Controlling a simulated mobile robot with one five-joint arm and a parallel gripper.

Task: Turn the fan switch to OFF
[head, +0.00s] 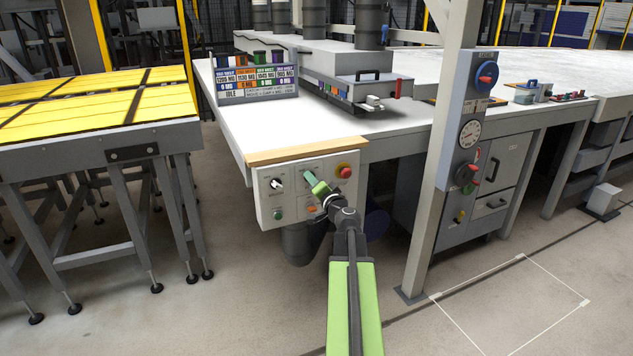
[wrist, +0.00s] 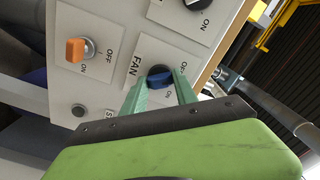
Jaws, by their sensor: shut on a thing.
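The fan switch is a dark blue knob (wrist: 160,76) on a plate lettered FAN in the wrist view. My gripper (wrist: 160,83) has its two green fingers on either side of the knob and is shut on it. In the head view my gripper (head: 316,187) is against the upper middle of the white control panel (head: 263,202) and hides the fan switch. Which mark the knob points to I cannot tell.
An orange switch (wrist: 77,49) with OFF and ON labels is close to the fan switch. A grey post (head: 437,160) stands to the right.

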